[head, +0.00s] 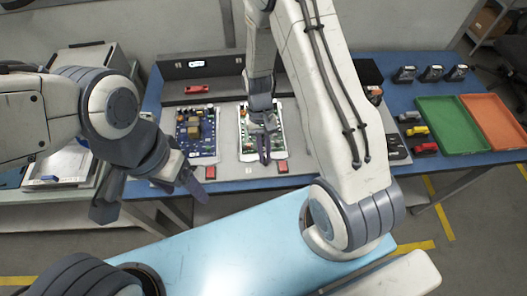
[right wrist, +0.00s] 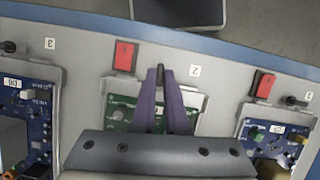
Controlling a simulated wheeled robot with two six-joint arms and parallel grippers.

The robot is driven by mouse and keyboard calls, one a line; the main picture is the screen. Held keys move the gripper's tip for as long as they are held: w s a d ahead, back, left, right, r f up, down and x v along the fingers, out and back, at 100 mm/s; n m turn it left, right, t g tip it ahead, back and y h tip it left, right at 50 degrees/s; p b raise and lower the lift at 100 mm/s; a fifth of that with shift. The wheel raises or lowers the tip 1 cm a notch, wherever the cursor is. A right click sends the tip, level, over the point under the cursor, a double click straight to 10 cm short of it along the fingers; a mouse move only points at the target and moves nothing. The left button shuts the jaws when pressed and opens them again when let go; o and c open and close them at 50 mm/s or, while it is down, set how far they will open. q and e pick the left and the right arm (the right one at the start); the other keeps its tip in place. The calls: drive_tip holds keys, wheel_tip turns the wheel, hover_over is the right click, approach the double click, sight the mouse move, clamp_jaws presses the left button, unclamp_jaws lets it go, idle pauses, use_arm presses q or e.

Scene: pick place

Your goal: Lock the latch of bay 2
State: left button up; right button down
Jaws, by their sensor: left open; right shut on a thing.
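Bay 2 holds a green circuit board (head: 246,135) in a pale tray, and its printed number 2 (right wrist: 195,71) shows in the right wrist view. My right gripper (head: 265,158) is over the front edge of bay 2. In the right wrist view its two purple fingers (right wrist: 160,74) are closed together beside a red block (right wrist: 125,56). They are shut on a small dark part, which I take to be the bay 2 latch; the fingers mostly hide it, so its position is unclear. My left gripper (head: 150,197) is open and empty, in front of the bench at the left.
Bay 1 has a blue board (head: 197,133), a red block (right wrist: 264,85) and a dark latch (right wrist: 296,101). Bay 3 has a dark knob (right wrist: 9,46). A green tray (head: 452,144) and an orange tray (head: 505,135) lie at the right. My right arm blocks part of the bench.

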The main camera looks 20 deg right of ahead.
drive_tip(key=shift+w+r+m, duration=0.1)
drive_tip(key=shift+m, duration=0.5)
drive_tip(key=shift+d, duration=0.1)
drive_tip(key=c, duration=0.9)
unclamp_jaws()
drive_tip(key=shift+c, duration=0.2)
drive_tip(key=v, duration=1)
drive_tip(key=shift+d+r+b, duration=0.2)
drive_tip(key=shift+b, duration=0.1)
